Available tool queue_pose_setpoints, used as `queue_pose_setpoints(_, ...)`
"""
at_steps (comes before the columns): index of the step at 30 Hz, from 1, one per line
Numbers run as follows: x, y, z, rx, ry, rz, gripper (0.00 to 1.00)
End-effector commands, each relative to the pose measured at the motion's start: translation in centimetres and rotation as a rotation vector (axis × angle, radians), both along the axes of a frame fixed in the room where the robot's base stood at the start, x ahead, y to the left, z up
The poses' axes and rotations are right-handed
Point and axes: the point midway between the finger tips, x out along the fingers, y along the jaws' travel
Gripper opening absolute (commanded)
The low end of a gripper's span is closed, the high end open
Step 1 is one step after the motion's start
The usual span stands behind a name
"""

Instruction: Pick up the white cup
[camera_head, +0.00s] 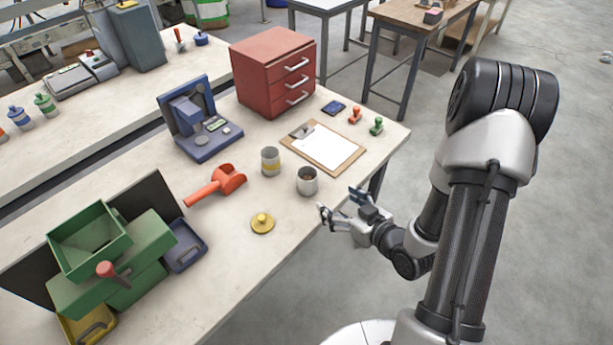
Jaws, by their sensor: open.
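A light grey-white cup (307,183) with a dark inside stands upright near the front edge of the table, and is the closest match to the white cup. My gripper (339,204) is open and empty. It is just right of and slightly below this cup in the picture, at the table's edge, with its fingers toward the table. The gripper and the cup appear apart. A similar grey can with a yellow band (270,163) stands behind and left of the cup.
A yellow lid-like disc (262,223) lies left of and below the cup. An orange scoop (217,186), a clipboard (322,148), a blue scale-like device (200,128), a red drawer cabinet (270,75) and a green hopper (105,250) share the table (235,265).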

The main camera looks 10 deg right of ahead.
Motion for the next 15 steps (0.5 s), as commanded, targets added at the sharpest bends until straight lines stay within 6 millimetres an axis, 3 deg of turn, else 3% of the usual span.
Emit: queue_pose_setpoints(15, 8.8, 3.4, -4.1, -0.001, -0.003, 0.003, 0.75)
